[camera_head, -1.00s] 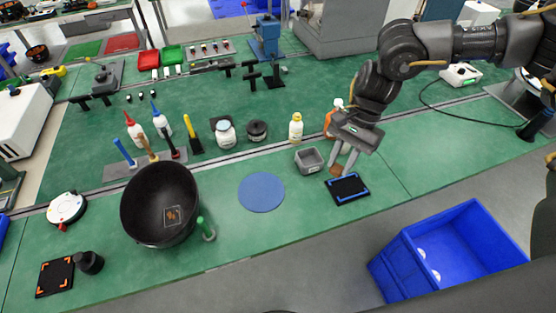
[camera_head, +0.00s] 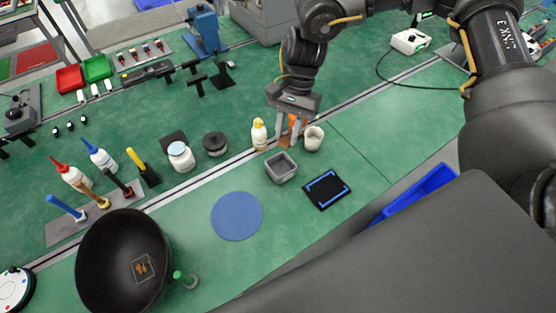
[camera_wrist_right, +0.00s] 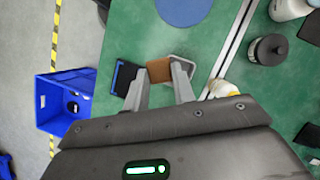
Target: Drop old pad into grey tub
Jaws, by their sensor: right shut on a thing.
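The old pad is a brown square (camera_wrist_right: 159,70) between the fingertips of my right gripper (camera_wrist_right: 158,80) in the right wrist view. In the head view the right gripper (camera_head: 290,141) is just behind the grey tub (camera_head: 281,168), fingers pointing down. I cannot make out the pad clearly there. The grey tub is a small, open square container on the green bench. In the wrist view the tub's pale rim shows beside the pad, partly hidden by a finger. My left gripper is not in view.
A black mat with blue corner marks (camera_head: 327,190) lies right of the tub, and a blue disc (camera_head: 237,216) lies left. A white cup (camera_head: 313,138) and yellow-capped bottle (camera_head: 259,133) stand close to the gripper. A black bowl (camera_head: 105,265) is at lower left.

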